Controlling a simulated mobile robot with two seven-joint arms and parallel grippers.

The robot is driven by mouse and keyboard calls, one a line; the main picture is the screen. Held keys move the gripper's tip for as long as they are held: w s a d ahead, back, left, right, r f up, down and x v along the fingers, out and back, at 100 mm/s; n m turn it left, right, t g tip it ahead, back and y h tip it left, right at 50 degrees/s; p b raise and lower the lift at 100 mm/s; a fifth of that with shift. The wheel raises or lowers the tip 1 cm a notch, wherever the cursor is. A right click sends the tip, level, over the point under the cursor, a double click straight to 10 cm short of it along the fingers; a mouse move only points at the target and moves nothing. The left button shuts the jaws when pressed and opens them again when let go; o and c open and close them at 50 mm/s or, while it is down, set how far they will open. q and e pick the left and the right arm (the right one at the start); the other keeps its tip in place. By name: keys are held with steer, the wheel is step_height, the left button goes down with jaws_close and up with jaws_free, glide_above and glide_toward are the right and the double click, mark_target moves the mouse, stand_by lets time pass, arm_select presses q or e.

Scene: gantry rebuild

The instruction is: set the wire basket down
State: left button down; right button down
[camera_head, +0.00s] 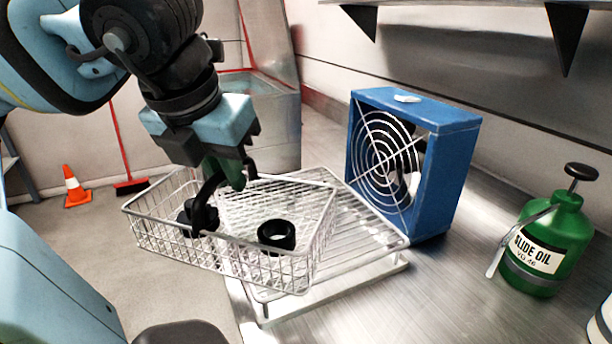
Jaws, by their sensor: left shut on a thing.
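The wire basket (170,250) is a shallow silver mesh basket in the middle left of the head view. A black ring (277,236) and another dark part (196,216) are inside it. My left gripper (228,181) comes down from the upper left and is shut on the basket near its far rim; the exact grip is partly hidden. The basket overlaps the left part of a silver wire rack (372,232) and juts past it to the left. I cannot tell whether it touches the rack. My right gripper is not in view.
A blue fan (456,165) stands right behind the rack. A green slide oil can (547,245) stands at the right on the metal bench (440,295). The bench between rack and can is clear. An orange cone (74,187) and a red broom (122,150) stand on the floor.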

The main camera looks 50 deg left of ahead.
arm_select(q)
steer(key=w+f, duration=0.1)
steer(key=w, duration=1.2)
steer(key=shift+p, duration=0.45)
steer(key=shift+w+a, duration=0.1)
steer(key=shift+w, duration=0.05)
steer(key=shift+w+f, duration=0.2)
steer(key=shift+f, duration=0.75)
steer(key=shift+w+f, duration=0.15)
steer(key=shift+f, duration=0.75)
steer(key=c, duration=1.9)
jaws_free()
steer(key=o, duration=0.5)
steer(key=shift+c, duration=0.2)
steer(key=v, duration=1.2)
steer(key=shift+p, duration=0.35)
